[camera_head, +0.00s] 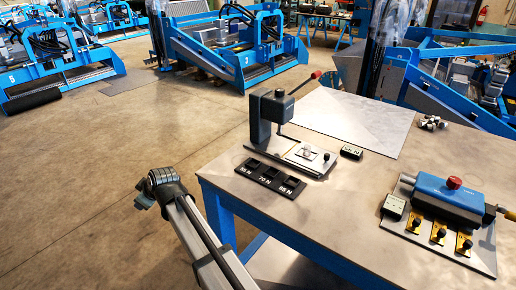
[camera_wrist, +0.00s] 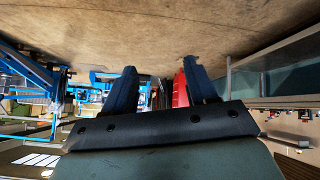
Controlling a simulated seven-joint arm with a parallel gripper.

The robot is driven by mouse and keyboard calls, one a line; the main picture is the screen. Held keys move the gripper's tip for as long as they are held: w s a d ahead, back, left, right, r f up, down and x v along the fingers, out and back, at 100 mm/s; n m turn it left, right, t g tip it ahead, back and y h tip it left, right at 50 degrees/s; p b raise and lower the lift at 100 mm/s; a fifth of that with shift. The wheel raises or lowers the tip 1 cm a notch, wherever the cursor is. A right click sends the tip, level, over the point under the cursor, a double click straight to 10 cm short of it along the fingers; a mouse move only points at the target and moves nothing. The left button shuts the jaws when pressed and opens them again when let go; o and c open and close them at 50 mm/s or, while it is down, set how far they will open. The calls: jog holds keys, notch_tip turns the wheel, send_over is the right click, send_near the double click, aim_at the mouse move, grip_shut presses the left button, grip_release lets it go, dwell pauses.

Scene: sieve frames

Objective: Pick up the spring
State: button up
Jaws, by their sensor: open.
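A small pale piece (camera_head: 308,153) sits on the plate of the bench press (camera_head: 268,118); it may be the spring, but it is too small to be sure. Several small metallic pieces (camera_head: 432,122) lie in a cluster at the table's back right; their shape is also unclear. My gripper (camera_wrist: 160,66) shows in the wrist view with its two fingers apart and nothing between them. In the head view my arm's end is left of the table, out over the floor and well away from the press. No spring shows in the wrist view.
A black tray (camera_head: 269,177) with slots marked in N lies before the press on the table (camera_head: 350,225). A small display (camera_head: 352,152) stands beside the press. A blue device (camera_head: 448,190) with brass parts is at the right. The table's front middle is clear.

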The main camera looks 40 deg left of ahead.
jog(key=w+d+r+m+t, duration=0.1)
jog(key=w+d+r+m, duration=0.1)
jog(key=w, duration=0.6)
jog(key=w+d+r+m+h, duration=0.1)
jog(key=w+d+r, duration=0.3)
jog(key=w, duration=0.5)
jog(key=w+d+r+m+t+h, duration=0.1)
jog(key=w+d+r+m, duration=0.1)
jog(key=w+d, duration=0.4)
jog(key=shift+w+d+r+m+t, duration=0.2)
jog(key=shift+w+r, duration=0.15)
jog(key=shift+w, duration=0.3)
jog(key=shift+w+d+r+m+t, duration=0.1)
jog(key=shift+w+r+m, duration=0.2)
jog(key=shift+w, duration=0.35)
jog(key=w+d+r+m+h, duration=0.25)
jog(key=w+d+r, duration=0.25)
jog(key=w+d, duration=0.45)
jog(key=m+t+h, duration=0.1)
jog(key=m, duration=0.3)
send_near(308, 146)
jog(key=x, duration=0.8)
jog(key=shift+s+a+f, duration=0.1)
jog(key=shift+f, duration=0.3)
jog(key=shift+c, duration=0.5)
grip_shut()
